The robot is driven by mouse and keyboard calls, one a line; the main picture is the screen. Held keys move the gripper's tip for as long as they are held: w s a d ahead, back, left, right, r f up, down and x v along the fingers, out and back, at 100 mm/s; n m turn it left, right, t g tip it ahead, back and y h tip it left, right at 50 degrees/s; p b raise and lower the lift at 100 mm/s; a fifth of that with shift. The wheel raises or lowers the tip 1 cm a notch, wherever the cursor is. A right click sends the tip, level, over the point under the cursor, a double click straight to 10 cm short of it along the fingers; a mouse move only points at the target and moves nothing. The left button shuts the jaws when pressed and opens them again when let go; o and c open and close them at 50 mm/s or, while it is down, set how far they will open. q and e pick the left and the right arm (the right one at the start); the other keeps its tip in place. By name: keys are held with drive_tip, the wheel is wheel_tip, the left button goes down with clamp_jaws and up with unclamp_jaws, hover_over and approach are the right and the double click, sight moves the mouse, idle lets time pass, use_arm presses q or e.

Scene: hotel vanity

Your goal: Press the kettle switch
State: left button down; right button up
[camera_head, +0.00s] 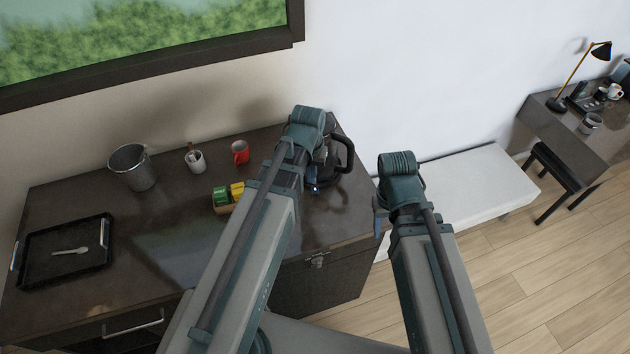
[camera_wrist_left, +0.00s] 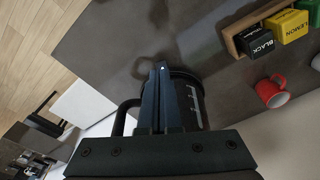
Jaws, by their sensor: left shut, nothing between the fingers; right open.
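The dark kettle (camera_head: 333,165) stands at the right end of the brown cabinet, its black handle (camera_head: 348,155) facing right. My left arm hides much of it. In the left wrist view the kettle (camera_wrist_left: 198,108) shows a marked level scale behind my fingers, with its handle (camera_wrist_left: 121,118) at the left. My left gripper (camera_wrist_left: 163,68) is shut and empty, its fingers overlapping the kettle's base area; I cannot tell whether they touch it. The switch is not clearly seen. My right gripper (camera_head: 379,220) is open and empty, apart from the kettle, near the white bench, mostly hidden by its arm.
A tea box (camera_head: 222,209) with green and yellow packs, a red mug (camera_head: 240,152), a white cup (camera_head: 195,161) and a metal bucket (camera_head: 133,168) stand left of the kettle. A black tray (camera_head: 38,278) lies far left. The white bench (camera_head: 470,185) is at right.

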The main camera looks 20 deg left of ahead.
use_arm(q)
drive_tip(key=r+p, duration=0.3)
drive_tip(key=r, duration=0.1)
drive_tip(key=shift+s+r, duration=0.1)
drive_tip(key=shift+s, duration=0.1)
use_arm(e)
wheel_tip(320, 180, up, 4)
drive_tip(key=shift+r, duration=0.1)
use_arm(q)
drive_tip(key=s+d+f+m+g+y+b, duration=0.1)
drive_tip(key=s+d+f+m+b, duration=0.3)
drive_tip(key=s+d+f+b, duration=0.6)
drive_tip(key=shift+s+d+f+b, duration=0.2)
drive_tip(key=shift+s+f+b, duration=0.15)
drive_tip(key=shift+f+b, duration=0.1)
use_arm(e)
wheel_tip(320, 180, down, 11)
